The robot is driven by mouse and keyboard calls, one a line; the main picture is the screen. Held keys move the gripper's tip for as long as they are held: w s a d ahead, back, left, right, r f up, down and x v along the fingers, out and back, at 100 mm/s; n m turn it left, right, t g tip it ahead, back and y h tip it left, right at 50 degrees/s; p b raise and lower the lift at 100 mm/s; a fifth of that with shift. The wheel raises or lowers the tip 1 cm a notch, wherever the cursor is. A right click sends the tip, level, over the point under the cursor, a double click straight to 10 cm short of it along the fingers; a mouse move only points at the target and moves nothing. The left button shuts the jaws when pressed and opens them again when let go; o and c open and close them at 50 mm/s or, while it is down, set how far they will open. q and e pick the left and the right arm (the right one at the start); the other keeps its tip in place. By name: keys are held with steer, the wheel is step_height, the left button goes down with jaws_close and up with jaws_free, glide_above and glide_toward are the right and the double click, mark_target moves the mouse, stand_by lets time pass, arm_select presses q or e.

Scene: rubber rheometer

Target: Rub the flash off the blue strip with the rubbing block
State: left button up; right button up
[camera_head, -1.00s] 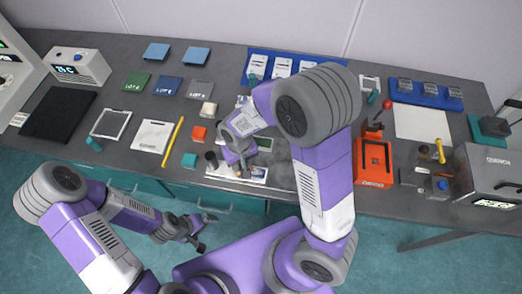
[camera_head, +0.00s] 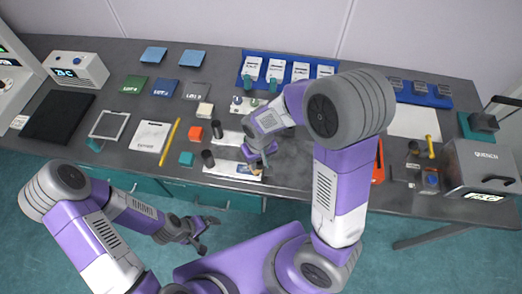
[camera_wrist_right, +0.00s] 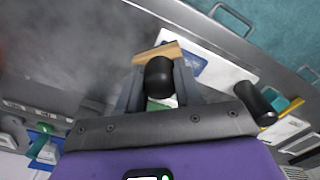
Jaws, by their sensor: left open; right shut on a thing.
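My right gripper (camera_head: 256,167) is shut on the black handle (camera_wrist_right: 160,78) of the rubbing block, whose wooden edge (camera_wrist_right: 155,53) shows beyond the fingertips in the right wrist view. The block is at the right part of a pale plate (camera_head: 222,168), low over or on it; contact cannot be told. The blue strip (camera_wrist_right: 191,66) lies on this plate, partly hidden by the block and finger; a bit of it shows in the head view (camera_head: 244,169). Any flash is too small to make out. My left gripper (camera_head: 203,230) is open and empty, in front of the bench.
A black cylinder (camera_head: 208,158) stands at the plate's left end. A second plate with another black cylinder (camera_head: 217,130) lies behind. Bare bench lies right of the plate.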

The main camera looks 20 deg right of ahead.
steer(key=shift+r+p, duration=2.3)
steer(key=shift+r, duration=0.7)
steer(key=shift+w+f, duration=0.1)
steer(key=shift+f, duration=0.05)
